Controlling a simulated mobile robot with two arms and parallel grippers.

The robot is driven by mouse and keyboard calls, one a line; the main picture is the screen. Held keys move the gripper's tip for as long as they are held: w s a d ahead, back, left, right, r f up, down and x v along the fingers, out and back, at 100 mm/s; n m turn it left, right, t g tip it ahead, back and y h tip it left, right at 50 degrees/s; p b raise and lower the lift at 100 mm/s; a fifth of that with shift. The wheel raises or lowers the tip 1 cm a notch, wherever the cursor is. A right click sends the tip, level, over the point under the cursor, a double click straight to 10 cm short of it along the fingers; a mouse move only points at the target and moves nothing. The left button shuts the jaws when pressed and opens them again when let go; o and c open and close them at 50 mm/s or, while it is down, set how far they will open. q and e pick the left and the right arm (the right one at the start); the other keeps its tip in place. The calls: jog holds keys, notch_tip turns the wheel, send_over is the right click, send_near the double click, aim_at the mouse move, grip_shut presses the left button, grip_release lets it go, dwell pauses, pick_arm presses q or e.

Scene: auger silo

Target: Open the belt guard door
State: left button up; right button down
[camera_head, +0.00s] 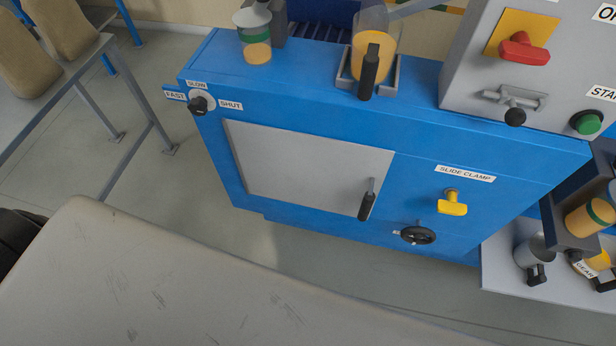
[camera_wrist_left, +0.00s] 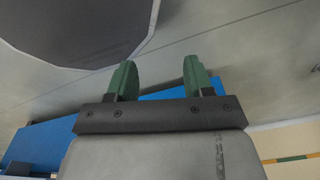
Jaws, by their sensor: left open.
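The grey belt guard door (camera_head: 305,168) is a flat panel on the front of the blue machine (camera_head: 420,175) in the head view. It looks shut, lying flush with the blue face. Its black-gripped handle (camera_head: 367,205) hangs down at the lower right of the panel. My left gripper (camera_wrist_left: 158,75) shows in the left wrist view with its two green fingers apart and nothing between them. Neither gripper shows in the head view, so the left gripper's distance from the handle cannot be told. My right gripper is out of view.
A speed knob (camera_head: 198,104) sits at the machine's left corner. A yellow slide clamp knob (camera_head: 452,205) and black handwheel (camera_head: 418,235) are right of the door. A grey control box (camera_head: 530,75) stands above. A seat frame (camera_head: 95,95) is at left, with clear floor between.

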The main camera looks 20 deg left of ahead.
pick_arm(q)
jog(key=m+t+h+b, duration=0.3)
jog(key=t+h+b, duration=0.55)
jog(key=t, duration=0.65)
send_near(363, 208)
jog(key=w, duration=0.1)
jog(key=p+x, duration=0.1)
jog(key=x, duration=0.4)
jog(key=p+x, duration=0.1)
jog(key=x, duration=0.4)
jog(key=shift+w+d, duration=0.1)
jog(key=shift+d, duration=0.25)
grip_shut()
